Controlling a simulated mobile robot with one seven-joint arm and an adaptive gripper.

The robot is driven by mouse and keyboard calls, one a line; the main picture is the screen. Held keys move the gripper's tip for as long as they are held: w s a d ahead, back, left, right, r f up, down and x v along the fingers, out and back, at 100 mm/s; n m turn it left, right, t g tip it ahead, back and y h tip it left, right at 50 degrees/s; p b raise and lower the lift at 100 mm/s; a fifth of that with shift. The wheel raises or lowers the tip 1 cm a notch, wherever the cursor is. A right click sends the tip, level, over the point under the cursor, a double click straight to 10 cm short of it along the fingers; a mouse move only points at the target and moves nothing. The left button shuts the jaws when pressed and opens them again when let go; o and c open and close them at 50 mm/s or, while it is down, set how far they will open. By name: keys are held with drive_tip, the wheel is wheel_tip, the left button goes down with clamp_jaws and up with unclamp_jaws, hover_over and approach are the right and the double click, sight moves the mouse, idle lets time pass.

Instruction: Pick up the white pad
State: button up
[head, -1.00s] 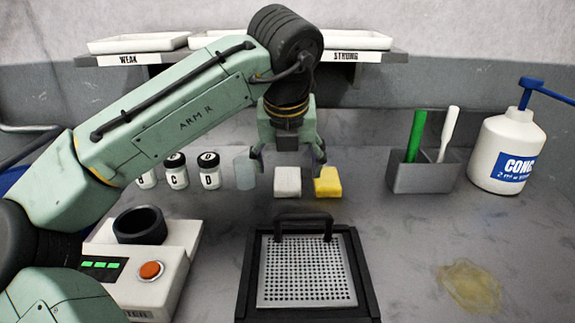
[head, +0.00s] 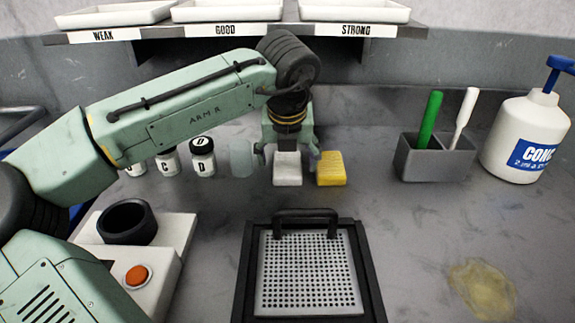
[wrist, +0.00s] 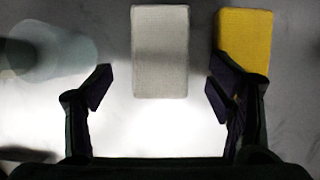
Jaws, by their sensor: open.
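The white pad (head: 288,170) lies flat on the grey bench, just left of a yellow sponge (head: 331,169). In the wrist view the white pad (wrist: 160,52) lies ahead of the space between the fingers, and the yellow sponge (wrist: 246,40) is at the right. My gripper (head: 287,158) is open and empty, above the white pad in the head view. In the wrist view the fingertips of my gripper (wrist: 158,88) are spread wider than the pad. The right finger overlaps the yellow sponge in that picture; contact cannot be told.
A translucent cup (head: 241,158) stands close left of the pad, beside lidded jars (head: 203,157). A perforated plate in a black frame (head: 308,272) lies in front. A grey holder (head: 429,160) and a white pump bottle (head: 525,138) stand right. A shelf with trays (head: 350,12) is behind.

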sight(288, 168)
drive_tip(key=shift+x, duration=1.4)
drive_tip(key=shift+c, duration=0.4)
drive_tip(key=c, duration=1)
